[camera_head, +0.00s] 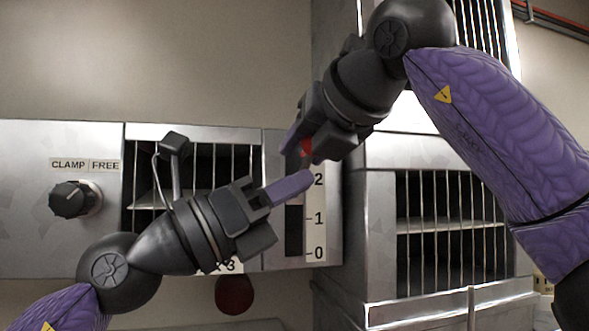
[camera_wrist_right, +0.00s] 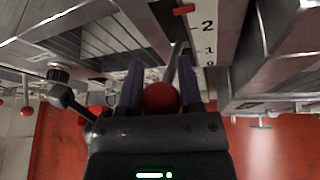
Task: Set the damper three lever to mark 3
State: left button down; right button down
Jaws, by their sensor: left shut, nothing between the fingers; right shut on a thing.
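The damper panel's slot (camera_head: 294,232) has a scale plate (camera_head: 318,235) reading 0, 1 and 2 upward; the part above 2 is hidden by my right gripper in the head view. My right gripper (camera_head: 305,148) is shut on the lever's red ball knob (camera_wrist_right: 160,97), which sits between its fingers in the wrist view. A grey rod (camera_wrist_right: 173,62) runs from the knob toward the slot. A red pointer (camera_wrist_right: 183,9) shows at the slot, beyond the 2 mark. My left gripper (camera_head: 292,187) is shut and empty, its fingertips in front of the slot just below the 2 mark.
A black knob (camera_head: 72,199) sits under a CLAMP / FREE label at the left. Barred vents (camera_head: 435,215) fill the cabinet at right. A dark red ball (camera_head: 235,294) hangs below the panel. My two grippers are close together.

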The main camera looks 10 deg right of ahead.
aim_at(306, 153)
pick_arm(q)
jog(key=shift+w+d+r, duration=0.15)
jog(key=shift+w+r, duration=0.05)
jog(key=shift+r, duration=0.25)
jog(key=shift+w+d+r, duration=0.1)
jog(key=shift+w+r, duration=0.05)
jog(key=shift+r, duration=0.25)
pick_arm(e)
jog(key=shift+f, duration=0.1)
pick_arm(q)
jog(key=shift+w+a+r+n, duration=0.15)
jog(key=shift+r+n, duration=0.15)
jog(key=shift+r, duration=0.25)
pick_arm(e)
jog(key=shift+a, duration=0.2)
pick_arm(q)
jog(key=shift+w+r+t, duration=0.2)
jog(key=shift+t, duration=0.2)
pick_arm(e)
jog(key=shift+a, duration=0.1)
jog(key=c, duration=0.5)
grip_release()
jog(key=shift+c, duration=0.2)
pick_arm(q)
jog(key=shift+d, duration=0.25)
pick_arm(e)
jog(key=shift+o, duration=1.4)
jog(key=shift+w+d, duration=0.1)
jog(key=shift+d, duration=0.15)
